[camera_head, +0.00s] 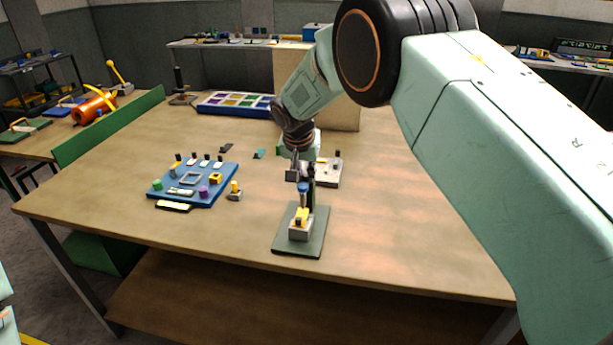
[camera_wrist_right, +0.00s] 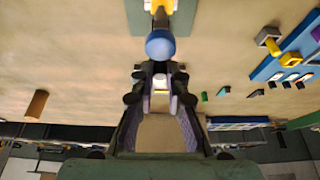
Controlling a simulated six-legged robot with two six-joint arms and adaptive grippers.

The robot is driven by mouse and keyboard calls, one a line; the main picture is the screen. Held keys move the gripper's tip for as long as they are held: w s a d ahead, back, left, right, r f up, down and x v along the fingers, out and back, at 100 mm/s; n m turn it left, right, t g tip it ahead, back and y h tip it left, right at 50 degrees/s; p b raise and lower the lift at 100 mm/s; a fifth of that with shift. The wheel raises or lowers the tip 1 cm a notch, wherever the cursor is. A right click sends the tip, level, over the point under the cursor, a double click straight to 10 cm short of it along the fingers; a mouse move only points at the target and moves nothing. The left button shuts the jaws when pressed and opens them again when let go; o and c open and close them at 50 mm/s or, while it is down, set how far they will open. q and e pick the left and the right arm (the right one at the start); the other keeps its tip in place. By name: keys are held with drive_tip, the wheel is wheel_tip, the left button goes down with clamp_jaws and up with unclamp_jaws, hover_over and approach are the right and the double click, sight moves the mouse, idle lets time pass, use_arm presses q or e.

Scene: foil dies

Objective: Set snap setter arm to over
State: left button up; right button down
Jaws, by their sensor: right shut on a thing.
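The snap setter stands near the table's front edge, with a green base plate (camera_head: 285,243), a grey block with a yellow part (camera_head: 301,224), and a dark upright behind it. Its blue knob (camera_head: 303,187) shows above the yellow part, and in the wrist view (camera_wrist_right: 160,44) it lies just beyond my fingertips. My right gripper (camera_head: 303,174) reaches down at the setter's upper end and is shut on what seems to be the snap setter arm. In the wrist view its fingers (camera_wrist_right: 160,92) flank a small pale piece. The exact grip is partly hidden. My left gripper is out of view.
A blue board (camera_head: 212,188) with several small parts lies left of the setter. A small yellow-topped piece (camera_head: 235,191) stands beside it. A pale plate (camera_head: 328,176) lies behind the setter. A blue tray (camera_head: 208,108) is at the back. The table's right side is clear.

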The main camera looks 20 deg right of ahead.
idle(0.4)
drive_tip(key=c, duration=1.7)
unclamp_jaws()
drive_tip(key=o, duration=0.4)
drive_tip(key=shift+w+f, duration=0.1)
drive_tip(key=shift+w, duration=0.05)
drive_tip(key=shift+c, duration=0.2)
drive_tip(key=v, duration=1.2)
